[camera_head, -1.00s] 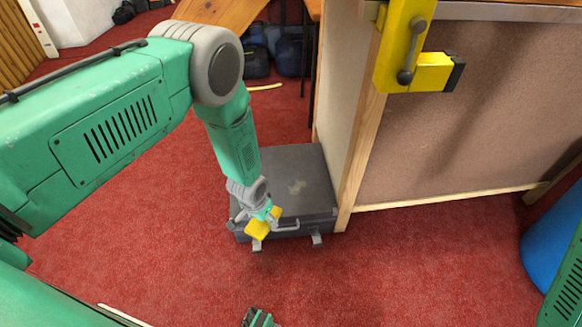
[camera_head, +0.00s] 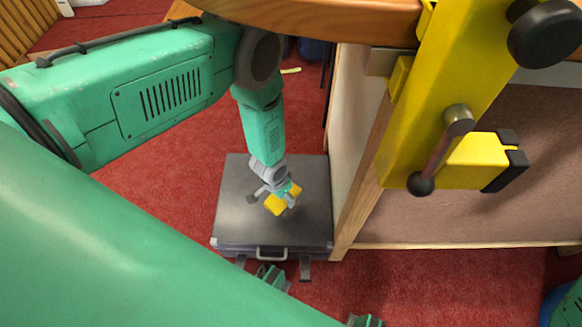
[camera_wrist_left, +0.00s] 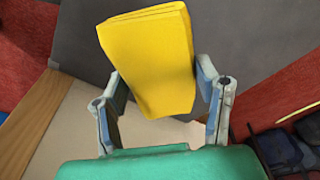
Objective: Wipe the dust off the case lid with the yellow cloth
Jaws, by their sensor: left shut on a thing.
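The dark grey case (camera_head: 240,185) lies flat on the red carpet, lid up, with its handle and latches on the near side. My left gripper (camera_head: 283,196) is over the middle of the lid, shut on the folded yellow cloth (camera_head: 276,206). In the left wrist view the cloth (camera_wrist_left: 150,60) stands between the two fingers of the gripper (camera_wrist_left: 160,95), with the grey lid (camera_wrist_left: 245,35) behind it. I cannot tell whether the cloth touches the lid. No dust shows on the visible lid; the part under the gripper and cloth is hidden. My right gripper does not show.
A bench with a wooden leg (camera_head: 362,180) and side panel stands close along the case's right side. A yellow clamp (camera_head: 435,110) with a black knob hangs from the wooden top (camera_head: 330,18), near the camera. Carpet is open left of the case.

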